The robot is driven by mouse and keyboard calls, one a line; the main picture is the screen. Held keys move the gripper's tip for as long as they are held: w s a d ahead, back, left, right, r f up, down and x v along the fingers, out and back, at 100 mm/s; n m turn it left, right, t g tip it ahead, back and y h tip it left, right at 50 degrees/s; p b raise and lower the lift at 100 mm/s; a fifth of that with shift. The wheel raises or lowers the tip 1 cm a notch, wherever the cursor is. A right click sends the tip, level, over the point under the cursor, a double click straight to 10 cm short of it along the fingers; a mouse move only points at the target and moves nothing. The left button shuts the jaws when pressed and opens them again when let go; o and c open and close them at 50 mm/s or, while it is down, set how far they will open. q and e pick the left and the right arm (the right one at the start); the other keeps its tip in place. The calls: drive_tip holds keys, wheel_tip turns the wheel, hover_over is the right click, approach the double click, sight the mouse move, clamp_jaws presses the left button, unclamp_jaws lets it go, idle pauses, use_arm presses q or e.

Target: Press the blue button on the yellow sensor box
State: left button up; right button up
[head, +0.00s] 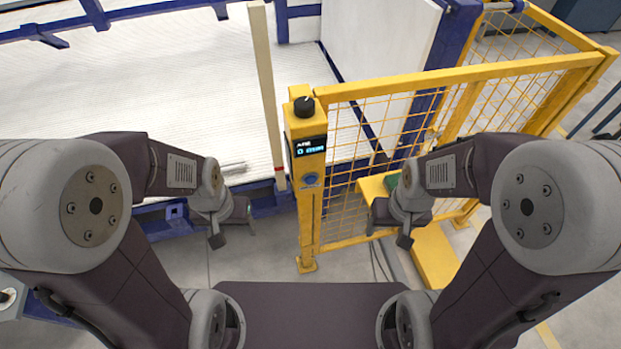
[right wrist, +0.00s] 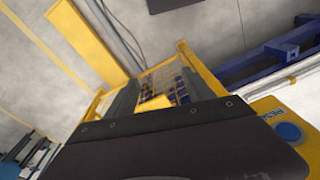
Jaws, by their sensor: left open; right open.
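The yellow sensor box (head: 306,135) stands upright on a yellow post in the middle of the head view. It has a black knob on top, a small lit display, and the blue button (head: 310,179) on its front face. The blue button also shows at the lower right of the right wrist view (right wrist: 289,132), beside partly hidden lettering. My left gripper (head: 233,231) is open and empty, left of and lower than the button in the picture. My right gripper (head: 388,232) is open and empty, to the right of the post. Neither gripper touches the box.
A yellow mesh fence (head: 450,76) runs right from the post. A white ribbed bed with a blue frame (head: 180,85) fills the upper left, with a cream upright bar (head: 266,90) near the box. Grey floor lies open around the post's foot.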

clamp_jaws()
idle(1.4)
